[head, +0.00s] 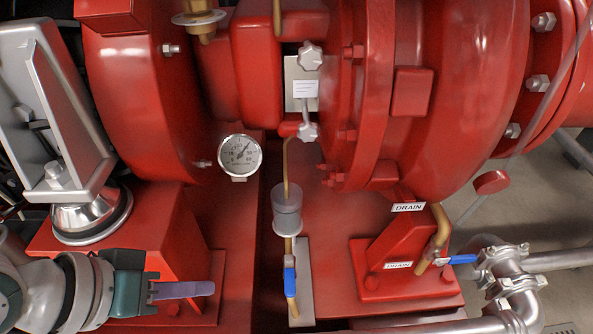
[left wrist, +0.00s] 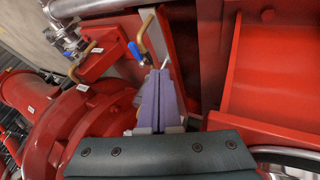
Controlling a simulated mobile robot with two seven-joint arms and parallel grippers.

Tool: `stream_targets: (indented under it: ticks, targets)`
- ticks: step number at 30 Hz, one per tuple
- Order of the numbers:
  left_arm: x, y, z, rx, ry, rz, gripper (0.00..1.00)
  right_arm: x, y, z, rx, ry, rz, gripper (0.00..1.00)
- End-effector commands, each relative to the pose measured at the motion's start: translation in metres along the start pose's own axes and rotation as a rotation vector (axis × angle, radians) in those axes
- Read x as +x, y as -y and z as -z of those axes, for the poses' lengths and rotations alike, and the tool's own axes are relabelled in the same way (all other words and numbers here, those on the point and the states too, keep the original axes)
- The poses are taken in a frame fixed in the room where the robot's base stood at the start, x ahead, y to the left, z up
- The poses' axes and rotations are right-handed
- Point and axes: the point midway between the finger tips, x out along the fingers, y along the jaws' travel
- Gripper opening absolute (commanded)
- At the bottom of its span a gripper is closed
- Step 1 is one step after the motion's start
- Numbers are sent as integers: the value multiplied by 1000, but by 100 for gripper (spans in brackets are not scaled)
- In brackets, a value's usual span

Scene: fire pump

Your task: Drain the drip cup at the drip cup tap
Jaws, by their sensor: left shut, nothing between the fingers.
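The drip cup (head: 287,211) is a translucent grey cup below the pump, with a thin brass tube entering its top. The drip cup tap (head: 290,282) has a blue lever on the brass pipe under the cup; from the head view the lever looks in line with the pipe. My left gripper (head: 209,288) is shut and empty, its purple fingers pointing right, with a gap to the tap. In the left wrist view, the blue tap lever (left wrist: 135,51) shows just beyond and left of the fingertips (left wrist: 163,74). My right gripper is not in view.
A pressure gauge (head: 239,155) sits above the gripper. A red pedestal (head: 160,235) stands behind my left arm. A second blue lever (head: 458,260) is at the right, by a "DRAIN" label (head: 399,265) and silver pipework (head: 505,275). Open space lies between gripper and tap.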

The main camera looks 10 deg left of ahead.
Motion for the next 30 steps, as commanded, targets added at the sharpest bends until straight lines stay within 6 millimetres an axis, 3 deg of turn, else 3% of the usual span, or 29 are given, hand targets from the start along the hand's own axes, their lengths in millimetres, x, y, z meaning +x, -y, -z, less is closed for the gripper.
stream_targets:
  ticks: [8,22,30]
  targets:
    - [10,1,-1,0,-1,0,0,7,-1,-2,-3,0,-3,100]
    - [106,2,-2,1,-1,-1,0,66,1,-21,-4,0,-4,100]
    - [117,-30,0,2,0,-1,0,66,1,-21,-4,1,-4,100]
